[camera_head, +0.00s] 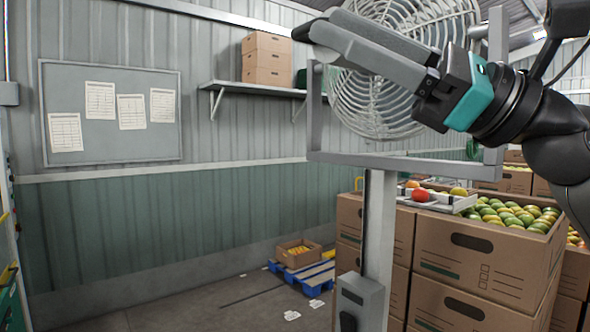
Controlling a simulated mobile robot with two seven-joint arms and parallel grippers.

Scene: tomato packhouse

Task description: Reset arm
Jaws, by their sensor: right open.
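My right arm comes in from the right and is raised high in the upper right of the head view. Its right gripper (322,27) points left, with long grey fingers and a teal band at its wrist. It is open, and nothing shows between the fingers. It appears in front of the round wire fan guard (375,105); how far apart they are I cannot tell. My left gripper is not in view.
Stacked cardboard cartons (490,268), one full of green and orange tomatoes (512,214), stand at the right behind a grey fan post (379,225). A small tray (455,205) holds a red tomato (420,195).

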